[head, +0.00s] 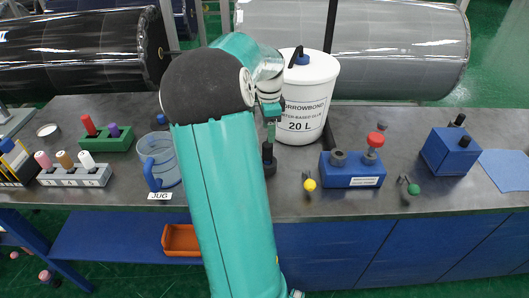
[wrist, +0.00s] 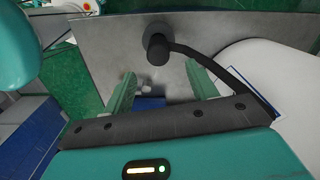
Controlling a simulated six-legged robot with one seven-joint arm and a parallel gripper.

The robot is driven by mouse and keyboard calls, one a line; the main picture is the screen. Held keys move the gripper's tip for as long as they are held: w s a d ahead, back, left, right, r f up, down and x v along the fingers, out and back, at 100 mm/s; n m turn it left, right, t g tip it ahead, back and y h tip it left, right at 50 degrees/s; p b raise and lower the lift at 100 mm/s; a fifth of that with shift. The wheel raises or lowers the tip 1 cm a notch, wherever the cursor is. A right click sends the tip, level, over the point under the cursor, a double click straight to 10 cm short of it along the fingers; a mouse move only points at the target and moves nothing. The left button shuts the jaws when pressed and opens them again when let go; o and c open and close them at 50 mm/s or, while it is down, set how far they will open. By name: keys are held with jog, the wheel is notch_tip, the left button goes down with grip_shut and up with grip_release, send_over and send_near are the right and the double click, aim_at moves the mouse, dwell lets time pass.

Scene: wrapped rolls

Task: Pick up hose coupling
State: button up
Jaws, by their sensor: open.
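The hose coupling appears to be the black cylindrical piece (wrist: 157,48) at the end of a black hose (wrist: 220,68) in the wrist view. In the head view a dark upright piece (head: 269,160) on the bench, just below my gripper, looks like the same coupling. My gripper (wrist: 162,80) is open, its two green fingers apart with nothing held between them. The coupling shows beyond the fingertips in the wrist view, apart from them. In the head view my gripper (head: 270,132) is left of the white bucket and partly hidden by my arm.
The white 20 L bucket (head: 306,95) stands close right of my gripper. A clear jug (head: 162,165) is left of my arm. A blue block with knobs (head: 352,170) stands to the right. Large wrapped rolls (head: 400,45) lie behind the bench (head: 240,208).

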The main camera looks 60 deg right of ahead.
aim_at(268, 153)
jog(key=f, duration=1)
jog(key=shift+a+f, duration=0.2)
jog(key=shift+f, duration=0.15)
jog(key=c, duration=1)
